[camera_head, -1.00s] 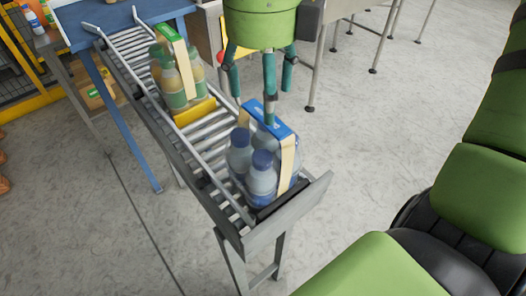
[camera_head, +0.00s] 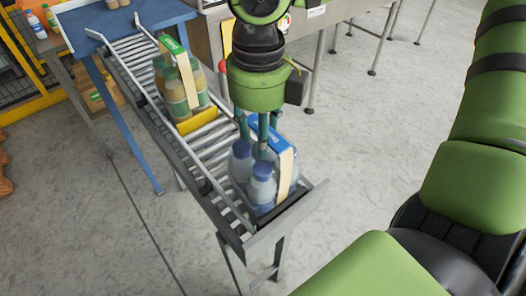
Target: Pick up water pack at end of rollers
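The water pack (camera_head: 262,191) stands upright at the near end of the rollers (camera_head: 232,214), against the end stop. It holds clear bottles with blue caps and has a blue-topped cream carrying strap (camera_head: 286,172). My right gripper (camera_head: 259,150) is directly above the pack, pointing down. Its teal fingers reach down to the strap's top, at the far left part of the pack. The fingertips are partly hidden among strap and bottles, so whether they grip the strap is unclear. My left gripper is not in view.
A second pack (camera_head: 181,92) of green-yellow bottles stands farther up the rollers, behind a yellow block (camera_head: 197,122). A blue table (camera_head: 150,12) is at the rollers' far end. A steel table with legs (camera_head: 318,62) stands behind. The floor on the right is clear.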

